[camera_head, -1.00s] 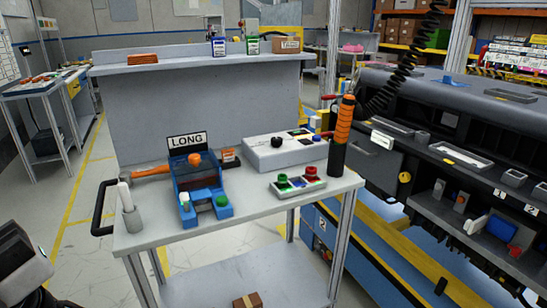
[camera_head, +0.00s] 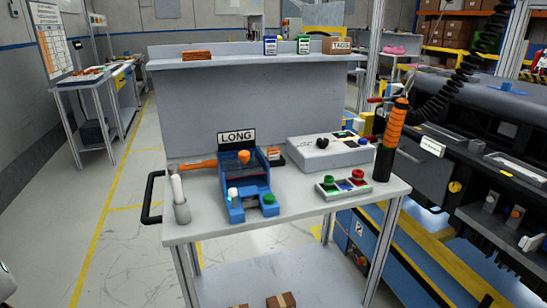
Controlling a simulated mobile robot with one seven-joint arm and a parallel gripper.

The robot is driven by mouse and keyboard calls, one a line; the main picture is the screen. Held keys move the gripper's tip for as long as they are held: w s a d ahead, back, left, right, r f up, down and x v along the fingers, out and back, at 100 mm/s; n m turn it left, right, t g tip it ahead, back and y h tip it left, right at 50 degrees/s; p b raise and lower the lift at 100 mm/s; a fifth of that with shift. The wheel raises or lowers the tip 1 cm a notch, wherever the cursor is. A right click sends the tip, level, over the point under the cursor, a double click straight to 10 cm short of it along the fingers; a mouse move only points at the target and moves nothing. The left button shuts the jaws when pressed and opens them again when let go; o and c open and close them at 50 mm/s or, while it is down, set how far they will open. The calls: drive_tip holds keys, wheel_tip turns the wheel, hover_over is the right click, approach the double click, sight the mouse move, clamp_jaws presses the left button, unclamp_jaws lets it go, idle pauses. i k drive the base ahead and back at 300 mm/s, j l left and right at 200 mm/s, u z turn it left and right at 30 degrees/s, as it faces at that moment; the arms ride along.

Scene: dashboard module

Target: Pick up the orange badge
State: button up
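No item is plainly readable as the orange badge. One small orange, label-like piece (camera_head: 277,153) stands in a dark holder just right of the blue fixture on the cart, partly hidden by the fixture. A flat stack of orange-brown pieces (camera_head: 196,54) lies on the upper shelf at left. The blue fixture (camera_head: 247,193) carries a LONG sign (camera_head: 237,137) and an orange knob. My gripper is not in view; only a pale sliver shows at the lower left edge, and I cannot tell what it is.
A black dashboard module stands at right. Floor at left is clear.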

sight(274, 152)
drive_tip(key=i+j, duration=0.15)
drive_tip(key=j, duration=0.2)
drive_tip(key=i+j, duration=0.15)
drive_tip(key=j, duration=0.15)
drive_tip(key=i+j, duration=0.1)
drive_tip(key=j, duration=0.25)
drive_tip(key=i+j, duration=0.15)
drive_tip(key=j, duration=0.2)
drive_tip(key=i, duration=0.5)
drive_tip(key=l+z, duration=0.05)
